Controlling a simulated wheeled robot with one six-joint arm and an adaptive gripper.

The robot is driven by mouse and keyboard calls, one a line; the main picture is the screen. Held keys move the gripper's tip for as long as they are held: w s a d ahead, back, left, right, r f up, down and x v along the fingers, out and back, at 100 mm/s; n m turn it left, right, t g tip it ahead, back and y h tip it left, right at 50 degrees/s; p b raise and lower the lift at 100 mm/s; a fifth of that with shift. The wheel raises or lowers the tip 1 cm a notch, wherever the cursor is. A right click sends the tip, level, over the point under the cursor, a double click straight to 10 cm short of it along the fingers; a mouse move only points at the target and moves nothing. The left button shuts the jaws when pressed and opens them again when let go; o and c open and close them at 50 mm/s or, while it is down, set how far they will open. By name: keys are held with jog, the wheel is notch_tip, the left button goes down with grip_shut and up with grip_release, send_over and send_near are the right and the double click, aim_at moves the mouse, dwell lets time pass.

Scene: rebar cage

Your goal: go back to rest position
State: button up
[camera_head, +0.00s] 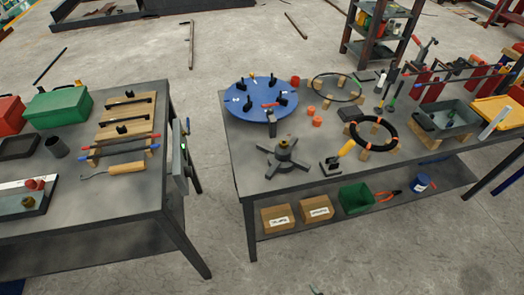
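The task names no object. My gripper and arm do not show clearly in the head camera view, so I cannot see whether the gripper holds anything. Two grey work tables stand ahead, a left table (128,205) and a right table (235,166), with a gap of bare floor between them.
The right table bears a blue round plate (245,101), a grey cross-shaped base (283,157), a black ring (374,133) and a grey tray (447,120). The left table bears a green box (58,107) and a wooden rack (126,120).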

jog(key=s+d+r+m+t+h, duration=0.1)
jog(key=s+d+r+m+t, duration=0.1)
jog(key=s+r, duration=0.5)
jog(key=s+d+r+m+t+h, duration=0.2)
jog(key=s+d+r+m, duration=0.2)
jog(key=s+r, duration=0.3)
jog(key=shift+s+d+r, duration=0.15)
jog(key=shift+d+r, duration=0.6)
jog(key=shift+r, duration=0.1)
